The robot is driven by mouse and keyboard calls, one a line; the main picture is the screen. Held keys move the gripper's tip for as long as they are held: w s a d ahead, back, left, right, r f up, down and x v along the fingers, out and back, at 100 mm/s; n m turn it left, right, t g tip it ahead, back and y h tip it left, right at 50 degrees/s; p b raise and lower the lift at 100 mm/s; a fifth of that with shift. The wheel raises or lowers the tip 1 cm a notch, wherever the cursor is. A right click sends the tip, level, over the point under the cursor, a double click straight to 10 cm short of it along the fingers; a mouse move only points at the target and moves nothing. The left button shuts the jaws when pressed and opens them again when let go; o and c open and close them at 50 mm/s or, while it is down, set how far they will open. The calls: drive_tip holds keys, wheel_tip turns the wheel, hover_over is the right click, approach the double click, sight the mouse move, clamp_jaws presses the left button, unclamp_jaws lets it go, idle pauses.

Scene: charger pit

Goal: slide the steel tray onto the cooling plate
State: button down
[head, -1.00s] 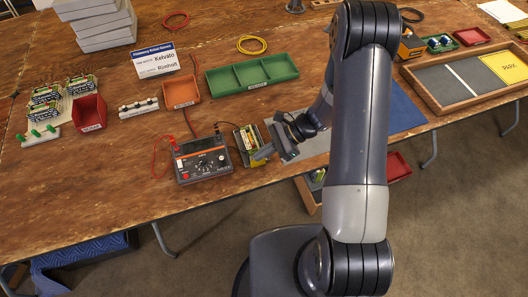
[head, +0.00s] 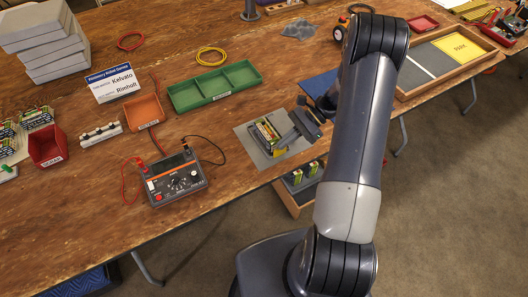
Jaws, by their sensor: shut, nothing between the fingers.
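The steel tray (head: 257,137) is small and dark-rimmed, and holds yellow-green cells. It lies within the outline of a flat grey square plate (head: 246,138) near the table's front edge, which I take to be the cooling plate. My gripper (head: 284,141) is shut and empty at the tray's right side. Its fingertips are beside the tray; I cannot tell whether they touch it. The gripper hides part of the plate's right side.
A multimeter (head: 177,180) with red and black leads stands left of the plate. A green divided bin (head: 214,87) is behind it. A blue mat (head: 318,84) lies to the right, partly behind my arm.

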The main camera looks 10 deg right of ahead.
drive_tip(key=shift+w+d+f, duration=0.1)
drive_tip(key=shift+d+f, duration=0.1)
drive_tip(key=shift+d, duration=0.3)
drive_tip(key=shift+w+d+f, duration=0.1)
drive_tip(key=shift+d+f, duration=0.1)
drive_tip(key=shift+d, duration=0.3)
drive_tip(key=shift+w+r+p, duration=0.1)
drive_tip(key=shift+r+p, duration=0.4)
drive_tip(key=shift+r, duration=0.25)
drive_tip(key=shift+s, duration=0.2)
drive_tip(key=w+d+b, duration=0.1)
drive_tip(key=d, duration=0.3)
drive_tip(key=w+d, duration=0.1)
drive_tip(key=d, duration=0.2)
drive_tip(key=w+d+b, duration=0.1)
drive_tip(key=d, duration=0.3)
drive_tip(key=shift+w+d+r+b, duration=0.1)
drive_tip(key=shift+w+d+b, duration=0.05)
drive_tip(key=shift+d+b, duration=0.2)
drive_tip(key=shift+a, duration=0.1)
